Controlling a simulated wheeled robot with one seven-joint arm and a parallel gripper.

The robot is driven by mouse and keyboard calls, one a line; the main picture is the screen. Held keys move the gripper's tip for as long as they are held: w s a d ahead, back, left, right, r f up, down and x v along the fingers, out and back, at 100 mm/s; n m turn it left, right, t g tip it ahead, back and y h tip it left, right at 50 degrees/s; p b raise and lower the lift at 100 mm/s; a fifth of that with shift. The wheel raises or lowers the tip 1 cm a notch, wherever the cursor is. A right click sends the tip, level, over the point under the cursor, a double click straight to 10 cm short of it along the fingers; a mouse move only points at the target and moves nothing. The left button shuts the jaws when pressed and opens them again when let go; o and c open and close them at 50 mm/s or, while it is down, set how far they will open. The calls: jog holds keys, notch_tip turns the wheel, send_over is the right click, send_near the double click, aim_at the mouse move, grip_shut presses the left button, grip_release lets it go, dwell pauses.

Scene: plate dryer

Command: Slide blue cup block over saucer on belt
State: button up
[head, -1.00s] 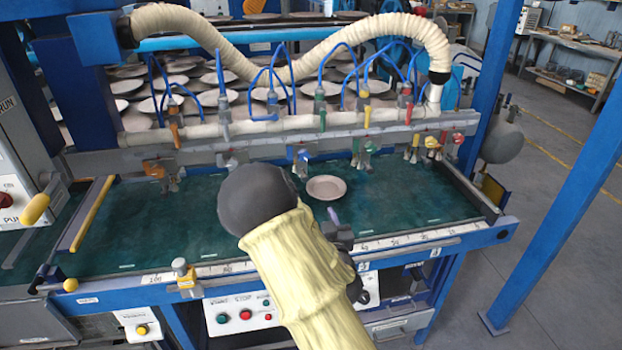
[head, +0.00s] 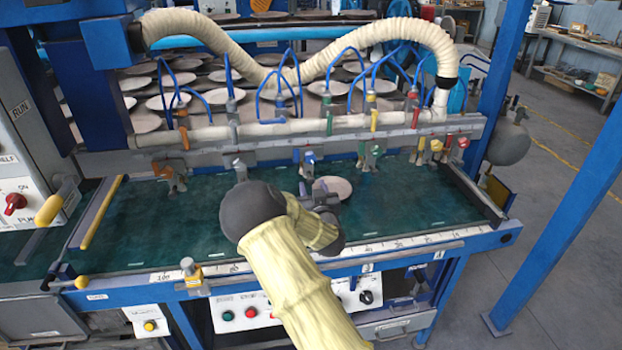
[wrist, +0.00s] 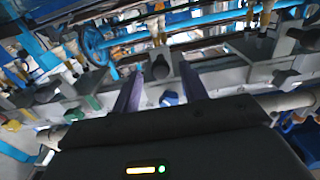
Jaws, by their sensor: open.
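The blue cup block (head: 307,156) hangs on the grey rail above the belt, left of the yellow and green blocks. The pale round saucer (head: 332,186) lies on the green belt (head: 150,235), just right of and in front of the blue block. My gripper (head: 305,188) is open, near the saucer's left side and in front of the blue block; my arm covers the saucer's near edge. In the wrist view, the two purple fingers of my gripper (wrist: 160,75) point at the rail, with a blue part (wrist: 170,98) between them. I cannot tell whether they touch it.
Other coloured blocks sit along the rail (head: 265,155), including an orange one (head: 180,138) at left and a red one (head: 463,143) at right. A white ruler strip (head: 395,242) runs along the belt's front edge. The belt's left part is clear.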

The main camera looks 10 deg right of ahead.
aim_at(311, 183)
jog(key=w, duration=0.3)
jog(key=shift+d, duration=0.1)
jog(key=shift+w+a, duration=0.3)
jog(key=shift+a, duration=0.05)
jog(key=shift+d, duration=0.15)
jog(key=shift+d, duration=0.15)
grip_shut()
